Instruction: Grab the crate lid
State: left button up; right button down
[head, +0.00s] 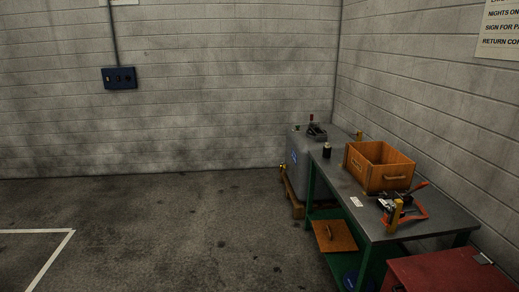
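A flat orange-brown wooden panel with a dark handle, which looks like the crate lid (343,241), is low at the near left side of the workbench, below the bench top. Neither of my grippers is in the head view.
Beside the crate are orange and dark tools (417,211), a yellow upright piece (396,216) and a dark can (327,150). A grey tank (300,160) on a pallet stands behind the bench. A red surface (440,272) is at lower right. The concrete floor (170,235) at left is clear.

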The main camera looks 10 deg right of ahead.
aim_at(334, 233)
jog(key=i+j+z, duration=0.1)
jog(key=i+z, duration=0.2)
jog(key=i, duration=0.25)
jog(key=i+j+z, duration=0.25)
jog(key=i, duration=0.3)
jog(key=i+j+z, duration=0.3)
jog(key=i, duration=0.2)
